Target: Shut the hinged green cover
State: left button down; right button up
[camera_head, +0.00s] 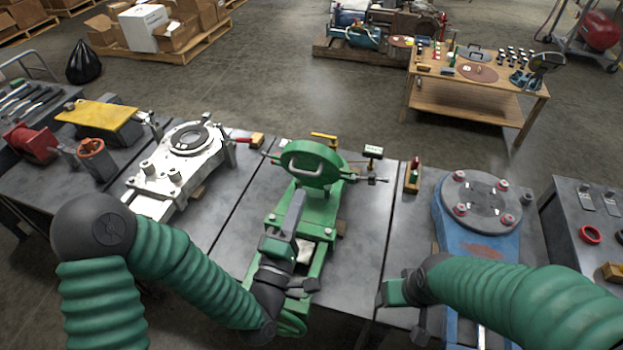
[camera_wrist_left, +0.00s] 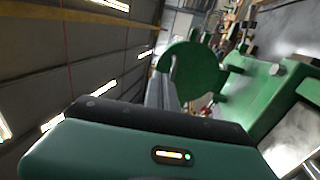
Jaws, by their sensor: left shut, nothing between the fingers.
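The green cover (camera_head: 322,178) is a round disc with a pale curved handle (camera_head: 305,163). It stands raised at the far end of the green machine base (camera_head: 322,232), on the middle table; the base's opening is partly hidden by my arm. In the left wrist view the cover (camera_wrist_left: 203,72) stands up from the base (camera_wrist_left: 262,95). My left gripper (camera_head: 298,196) is shut and empty, above the base, with its fingertips close to the cover's lower edge; I cannot tell whether they touch. My right gripper (camera_head: 392,294) is low at the right, away from the cover; its fingers are unclear.
A white machine (camera_head: 172,178) with a clamp stands left of the green one. A blue machine (camera_head: 475,240) with a round grey plate stands to the right. A small wooden block with red and green pegs (camera_head: 413,175) lies between. Some bare tabletop (camera_head: 375,230) shows right of the green base.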

aim_at(312, 154)
jog(key=b+x, duration=0.1)
jog(key=x, duration=0.2)
jog(key=shift+s+a+f+b, duration=0.1)
jog(key=shift+s+f+b, duration=0.15)
jog(key=shift+s+b, duration=0.15)
jog(key=shift+a+r+p, duration=0.15)
jog(key=shift+r+p, duration=0.55)
pick_arm(q)
jog(key=x, duration=0.8)
jog(key=shift+w+a+b, duration=0.15)
jog(key=shift+w+b, duration=0.05)
jog(key=shift+b, duration=0.2)
pick_arm(e)
jog(key=shift+f, duration=0.4)
pick_arm(q)
jog(key=shift+w+d+r, duration=0.2)
jog(key=shift+w+d, duration=0.05)
jog(key=shift+w, duration=0.15)
jog(key=shift+a, duration=0.1)
